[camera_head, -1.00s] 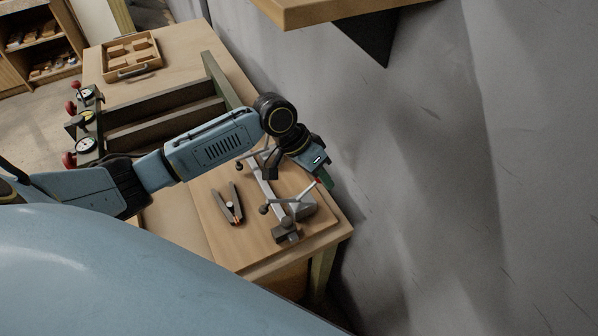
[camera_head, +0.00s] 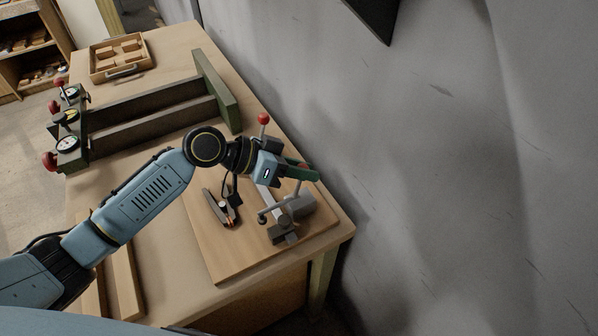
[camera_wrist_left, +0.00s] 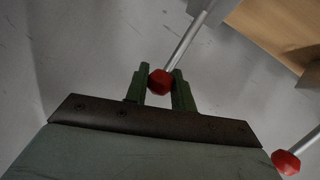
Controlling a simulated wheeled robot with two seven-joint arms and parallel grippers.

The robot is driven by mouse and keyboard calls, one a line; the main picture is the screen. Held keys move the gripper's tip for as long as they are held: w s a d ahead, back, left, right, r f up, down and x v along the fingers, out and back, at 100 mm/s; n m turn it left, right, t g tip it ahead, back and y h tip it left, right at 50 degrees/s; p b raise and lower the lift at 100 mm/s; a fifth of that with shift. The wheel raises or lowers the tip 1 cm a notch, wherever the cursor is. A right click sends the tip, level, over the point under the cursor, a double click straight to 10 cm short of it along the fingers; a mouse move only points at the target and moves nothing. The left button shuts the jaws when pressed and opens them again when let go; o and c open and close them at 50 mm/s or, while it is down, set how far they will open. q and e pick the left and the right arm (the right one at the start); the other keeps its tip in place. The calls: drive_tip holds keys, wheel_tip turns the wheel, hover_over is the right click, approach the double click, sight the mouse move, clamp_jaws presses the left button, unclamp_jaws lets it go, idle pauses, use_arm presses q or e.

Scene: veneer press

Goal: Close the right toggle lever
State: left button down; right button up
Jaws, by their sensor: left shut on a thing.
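My left gripper (camera_head: 304,169) has green fingers at the end of the blue arm, near the table's right edge by the wall. It is shut on a red lever knob; in the left wrist view the knob (camera_wrist_left: 160,82) sits between the fingers (camera_wrist_left: 161,88), with its metal rod running up and right. In the head view this lever rises from the grey toggle clamp (camera_head: 298,206) on the wooden board, partly hidden by the gripper. Another lever's red knob (camera_head: 263,118) stands upright behind my wrist. My right gripper is out of view.
A clamp-like dark tool (camera_head: 222,208) lies left of the toggle clamp on the board (camera_head: 235,258). A dark green press frame with gauges (camera_head: 150,115) stands farther back, beside a wooden tray (camera_head: 121,57). The grey wall (camera_head: 430,170) is close on the right.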

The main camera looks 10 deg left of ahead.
use_arm(q)
drive_tip(key=shift+r, duration=0.1)
idle(0.3)
drive_tip(key=c, duration=1.2)
unclamp_jaws()
drive_tip(key=shift+a, duration=0.15)
drive_tip(key=b+v, duration=0.1)
drive_tip(key=v, duration=1.2)
drive_tip(key=shift+s, duration=0.15)
